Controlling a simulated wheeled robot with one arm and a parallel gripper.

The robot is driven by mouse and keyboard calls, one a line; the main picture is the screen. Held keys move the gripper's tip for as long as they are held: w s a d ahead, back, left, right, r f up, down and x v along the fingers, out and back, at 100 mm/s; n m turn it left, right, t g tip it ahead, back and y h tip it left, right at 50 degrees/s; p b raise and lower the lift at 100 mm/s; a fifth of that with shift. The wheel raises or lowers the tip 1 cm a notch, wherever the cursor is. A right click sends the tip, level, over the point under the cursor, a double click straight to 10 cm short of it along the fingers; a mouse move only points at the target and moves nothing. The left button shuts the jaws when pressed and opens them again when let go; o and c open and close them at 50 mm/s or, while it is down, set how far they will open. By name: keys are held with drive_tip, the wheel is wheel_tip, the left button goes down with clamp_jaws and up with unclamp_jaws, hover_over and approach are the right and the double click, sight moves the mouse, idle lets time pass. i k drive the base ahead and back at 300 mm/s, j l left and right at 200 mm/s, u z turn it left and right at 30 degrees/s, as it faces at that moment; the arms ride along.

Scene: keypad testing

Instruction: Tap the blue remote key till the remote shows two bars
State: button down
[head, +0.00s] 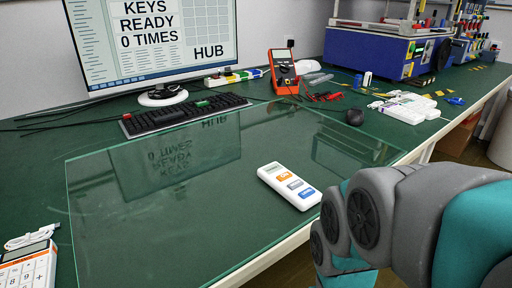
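The white remote (276,178) lies on the glass sheet near the bench's front edge. It has an orange key (283,176), a grey key (295,184) and a blue key (306,192) in a row. The blue key is at the end nearest my arm. A small grey-green display (272,168) sits at the far end; it is too small to read for bars. My arm's links fill the lower right, close to the remote. My gripper is not visible in this view.
A monitor (150,40) reads KEYS READY 0 TIMES and HUB. A black keyboard (185,114), red multimeter (284,72), dark ball (354,116) and white calculator (28,268) surround the glass sheet (150,225). The glass left of the remote is clear.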

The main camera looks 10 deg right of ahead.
sight(304, 194)
drive_tip(key=k+j+z, duration=0.4)
drive_tip(key=k+j, duration=0.15)
drive_tip(key=k+j+z, duration=0.4)
drive_tip(key=k+j, duration=0.2)
